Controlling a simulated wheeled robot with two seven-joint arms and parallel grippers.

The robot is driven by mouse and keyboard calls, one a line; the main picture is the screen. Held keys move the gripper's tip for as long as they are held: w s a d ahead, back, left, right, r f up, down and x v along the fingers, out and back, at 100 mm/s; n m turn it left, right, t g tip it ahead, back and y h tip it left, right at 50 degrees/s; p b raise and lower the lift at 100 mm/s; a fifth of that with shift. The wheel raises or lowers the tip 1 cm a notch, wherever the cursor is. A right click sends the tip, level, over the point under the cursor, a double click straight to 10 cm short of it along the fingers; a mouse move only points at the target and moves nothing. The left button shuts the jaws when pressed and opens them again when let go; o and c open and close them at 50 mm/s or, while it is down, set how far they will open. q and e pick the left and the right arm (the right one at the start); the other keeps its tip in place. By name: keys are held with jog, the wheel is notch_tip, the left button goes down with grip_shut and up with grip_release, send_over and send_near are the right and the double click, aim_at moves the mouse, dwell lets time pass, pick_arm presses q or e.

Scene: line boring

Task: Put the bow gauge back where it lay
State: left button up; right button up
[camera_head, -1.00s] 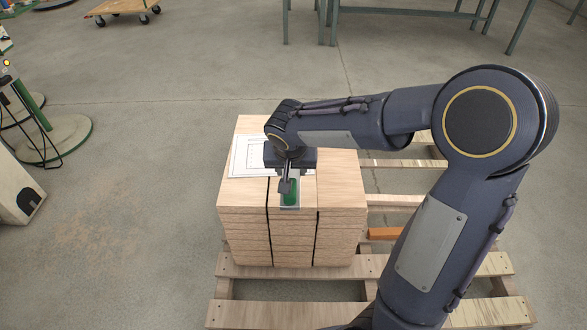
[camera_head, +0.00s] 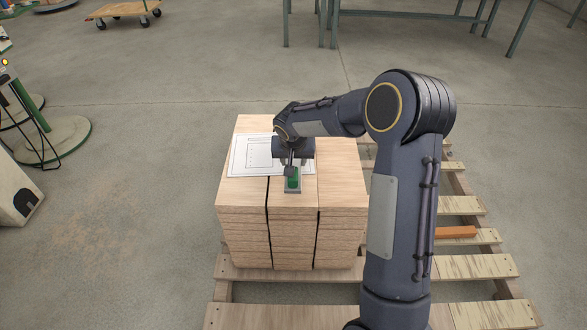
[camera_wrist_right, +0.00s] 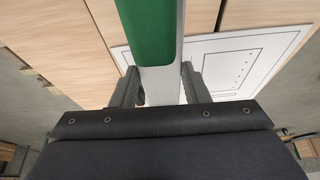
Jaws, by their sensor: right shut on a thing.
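The bow gauge (camera_head: 292,184) shows as a small grey piece with a green part, over the top of the stack of boards (camera_head: 342,180). My right gripper (camera_head: 290,165) is shut on it from above. In the right wrist view the bow gauge (camera_wrist_right: 145,35) runs between the two fingers of my right gripper (camera_wrist_right: 158,85), its green part at the top of the picture. I cannot tell whether the gauge touches the boards or hangs just above them. My left gripper is not in view.
A printed white sheet (camera_head: 245,157) lies on the stack, left of the gauge. The stack stands on a wooden pallet (camera_head: 270,290), with an orange block (camera_head: 455,232) to the right. A wheeled dolly (camera_head: 122,10) stands far off. The floor at left is mostly clear.

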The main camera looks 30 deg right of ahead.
jog(key=shift+w+d+f+b, duration=0.15)
jog(key=shift+f+b, duration=0.3)
jog(key=shift+f, duration=1.35)
jog(key=shift+f, duration=0.15)
jog(key=o, duration=1.2)
